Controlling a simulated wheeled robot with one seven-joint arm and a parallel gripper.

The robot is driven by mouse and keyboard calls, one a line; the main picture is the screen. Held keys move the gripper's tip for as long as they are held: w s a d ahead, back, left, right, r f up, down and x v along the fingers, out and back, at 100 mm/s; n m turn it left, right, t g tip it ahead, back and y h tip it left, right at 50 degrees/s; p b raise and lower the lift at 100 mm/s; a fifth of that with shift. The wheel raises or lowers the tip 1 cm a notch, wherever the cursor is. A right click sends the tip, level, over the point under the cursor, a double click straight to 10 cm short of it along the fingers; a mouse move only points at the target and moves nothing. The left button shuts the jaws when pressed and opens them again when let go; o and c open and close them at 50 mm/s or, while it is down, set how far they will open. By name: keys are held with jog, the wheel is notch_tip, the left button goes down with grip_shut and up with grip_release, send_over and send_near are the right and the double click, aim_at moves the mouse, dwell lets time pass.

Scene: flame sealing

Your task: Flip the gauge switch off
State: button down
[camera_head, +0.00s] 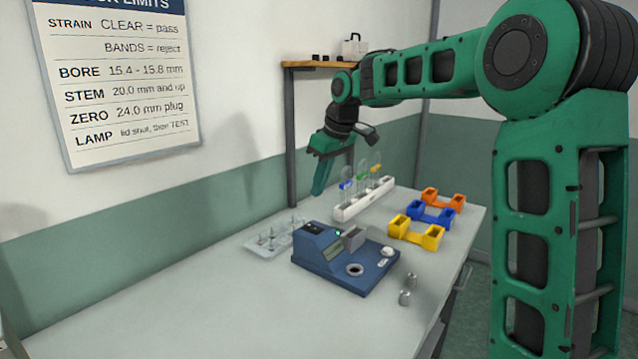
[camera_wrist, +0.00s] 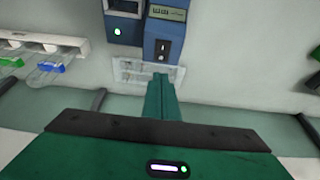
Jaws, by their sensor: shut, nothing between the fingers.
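The gauge (camera_head: 372,279) is a blue bench device standing on the table, with a round socket in its base and a small lit green lamp. In the wrist view its blue housing (camera_wrist: 151,32) carries a small display and a black rocker switch (camera_wrist: 162,50) with white marks; which side is pressed is too small to tell. My gripper (camera_head: 317,192) is shut and empty, pointing down above the table behind the gauge. In the wrist view my gripper's closed fingertips (camera_wrist: 161,77) lie just below the switch in the picture, apart from it.
A clear tray (camera_wrist: 125,70) with small pins lies beside the gauge. A white rack (camera_head: 345,213) holds tubes with coloured tops. Orange, blue and yellow holders (camera_head: 432,237) stand to the right. Two metal plugs (camera_head: 405,298) stand near the front edge. A shelf (camera_head: 310,64) is on the wall.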

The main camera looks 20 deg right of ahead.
aim_at(309, 224)
jog(key=x, duration=0.9)
jog(key=shift+s+d+f, duration=0.2)
jog(key=shift+s+f, duration=0.05)
jog(key=shift+f, duration=0.2)
